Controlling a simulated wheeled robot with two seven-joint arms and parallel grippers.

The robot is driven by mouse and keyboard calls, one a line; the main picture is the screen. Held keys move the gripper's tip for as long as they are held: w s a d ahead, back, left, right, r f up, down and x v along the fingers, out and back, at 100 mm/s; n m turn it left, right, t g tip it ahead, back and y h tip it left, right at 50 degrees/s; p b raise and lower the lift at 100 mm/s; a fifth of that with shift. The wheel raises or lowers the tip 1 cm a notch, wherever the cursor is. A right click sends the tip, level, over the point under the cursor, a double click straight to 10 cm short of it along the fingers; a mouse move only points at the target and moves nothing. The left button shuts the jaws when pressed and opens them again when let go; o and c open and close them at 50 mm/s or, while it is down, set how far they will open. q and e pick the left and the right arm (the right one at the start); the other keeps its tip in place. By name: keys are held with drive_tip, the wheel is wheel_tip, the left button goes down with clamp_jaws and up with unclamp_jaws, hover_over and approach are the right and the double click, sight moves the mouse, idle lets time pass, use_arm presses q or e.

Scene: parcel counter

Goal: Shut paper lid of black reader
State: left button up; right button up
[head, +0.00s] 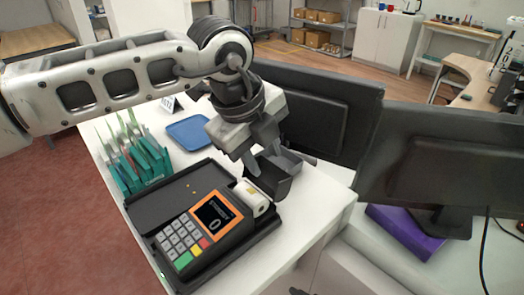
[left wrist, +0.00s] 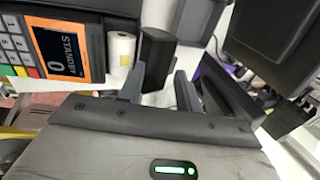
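The black reader (head: 200,225) lies on the white counter, with a keypad and an orange-framed screen. In the left wrist view its screen (left wrist: 72,50) is at the upper left. A white paper roll (head: 251,197) shows in its open paper bay; the roll (left wrist: 121,50) also shows in the wrist view. The black paper lid (head: 277,180) stands raised beside the roll, and the lid (left wrist: 156,58) also shows in the wrist view. My left gripper (head: 262,160) is just above and behind the lid; its fingers (left wrist: 160,92) are apart with nothing clearly between them. My right gripper is out of view.
A green card rack (head: 138,165) and a blue tray (head: 189,132) stand on the counter behind the reader. Dark monitors (head: 318,110) stand close to the right of my gripper. A purple box (head: 405,232) lies under one monitor. The counter's front right is clear.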

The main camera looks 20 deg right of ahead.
use_arm(q)
drive_tip(key=shift+r, duration=0.1)
drive_tip(key=b+v, duration=0.2)
drive_tip(key=v, duration=1.3)
drive_tip(key=shift+a+r+b, duration=0.2)
drive_tip(key=shift+r+b, duration=0.1)
drive_tip(key=shift+r, duration=0.05)
drive_tip(key=shift+s+f, duration=0.1)
drive_tip(key=shift+s, duration=0.1)
